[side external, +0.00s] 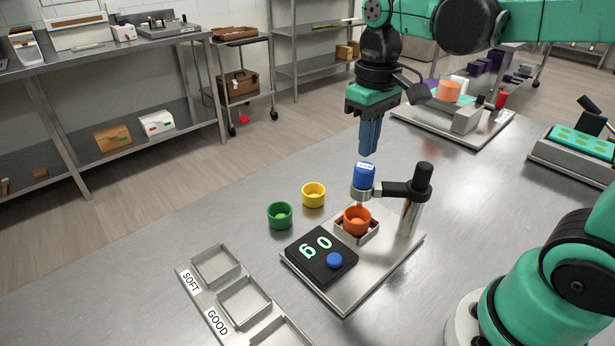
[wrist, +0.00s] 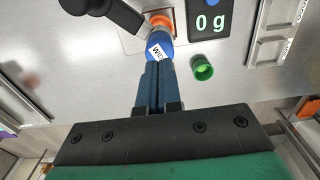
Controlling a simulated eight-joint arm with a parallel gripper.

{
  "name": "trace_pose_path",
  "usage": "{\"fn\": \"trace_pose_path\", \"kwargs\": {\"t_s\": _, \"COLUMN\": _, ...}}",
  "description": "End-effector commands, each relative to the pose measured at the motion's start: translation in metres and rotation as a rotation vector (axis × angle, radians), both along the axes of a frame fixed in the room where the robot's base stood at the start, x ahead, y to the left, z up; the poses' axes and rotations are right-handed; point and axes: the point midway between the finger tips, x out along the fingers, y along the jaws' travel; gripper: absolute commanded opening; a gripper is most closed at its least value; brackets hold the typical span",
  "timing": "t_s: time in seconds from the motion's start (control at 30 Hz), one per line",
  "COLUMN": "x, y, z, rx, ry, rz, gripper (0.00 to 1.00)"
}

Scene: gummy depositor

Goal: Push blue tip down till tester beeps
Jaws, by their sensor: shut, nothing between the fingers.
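The blue tip (side external: 364,180), with a white label on top, sits in the tester's arm (side external: 395,188) above an orange cup (side external: 357,221). The orange cup stands in a square metal holder on the tester's base plate (side external: 350,291). My gripper (side external: 369,153) is shut and empty, its blue fingers pointing down just above the blue tip in the side view. In the wrist view my fingers (wrist: 158,68) overlap the blue tip (wrist: 158,47), and I cannot tell whether they touch. The black display (wrist: 209,17) reads 0 g.
A green cup (side external: 280,215) and a yellow cup (side external: 313,194) stand left of the tester. A tray (side external: 243,300) with SOFT and GOOD compartments lies at the front left. A black-topped post (side external: 412,207) holds the tester's arm, right of the tip.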

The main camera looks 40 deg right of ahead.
Motion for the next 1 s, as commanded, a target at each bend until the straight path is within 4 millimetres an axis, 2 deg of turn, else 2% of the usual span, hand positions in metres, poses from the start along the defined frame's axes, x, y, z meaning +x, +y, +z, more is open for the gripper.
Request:
{"fn": "trace_pose_path", "kwargs": {"t_s": 0.27, "x": 0.0, "y": 0.0, "z": -0.001, "rx": 0.0, "ry": 0.0, "rz": 0.0, "gripper": 0.0}}
{"fn": "trace_pose_path", "kwargs": {"t_s": 1.0, "x": 0.0, "y": 0.0, "z": -0.022, "rx": 0.0, "ry": 0.0, "rz": 0.0, "gripper": 0.0}}
